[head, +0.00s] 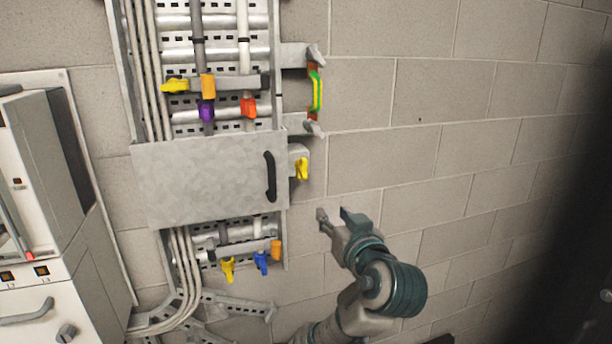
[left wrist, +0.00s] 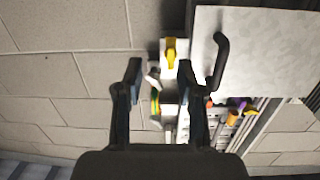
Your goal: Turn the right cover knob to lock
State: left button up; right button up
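The right cover knob (head: 302,168) is a yellow knob on a small grey bracket at the right edge of the grey metal cover (head: 205,178). In the left wrist view the yellow knob (left wrist: 171,52) shows just beyond and between the fingertips, beside the cover (left wrist: 265,50). My left gripper (head: 333,216) is open and empty, below and to the right of the knob, apart from it. In the left wrist view its two dark fingers (left wrist: 163,72) stand wide apart. My right gripper is not in view.
A black handle (head: 270,176) sticks out from the cover near the knob. Above it is a green and yellow handle (head: 317,92) between brackets. Several coloured levers sit on the pipes above and below. A white cabinet (head: 85,250) stands left. The brick wall (head: 430,150) to the right is bare.

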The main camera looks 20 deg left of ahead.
pick_arm(q)
jog(key=n+y, duration=0.1)
send_near(306, 166)
jog(key=p+x, duration=0.9)
jog(key=x, duration=0.2)
grip_shut()
